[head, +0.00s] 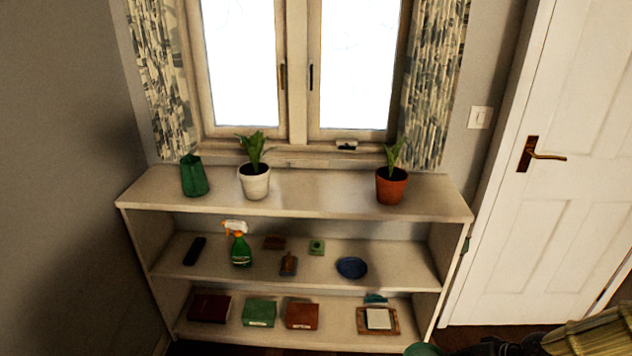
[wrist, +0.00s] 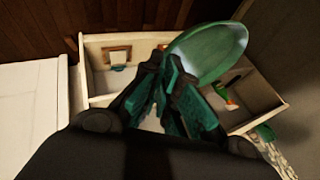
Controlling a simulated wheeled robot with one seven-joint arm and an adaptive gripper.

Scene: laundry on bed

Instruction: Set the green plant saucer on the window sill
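The green plant saucer (wrist: 212,52) is in the wrist view, tilted, with its rim at the fingertips of my gripper (wrist: 166,62). The fingers come together there and appear shut on the rim; the exact contact is partly hidden. In the head view only a bit of the green saucer (head: 424,349) shows at the bottom edge, beside the dark end of my gripper (head: 490,346), low and right of the shelf. The window sill (head: 305,160) runs under the window, behind the shelf top.
The shelf unit (head: 320,204) stands before the sill. On its top are a green pitcher (head: 194,176), a white-potted plant (head: 255,182) and a terracotta-potted plant (head: 391,188). A small dark and white item (head: 346,145) lies near the window frame. A door (head: 545,200) is at right.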

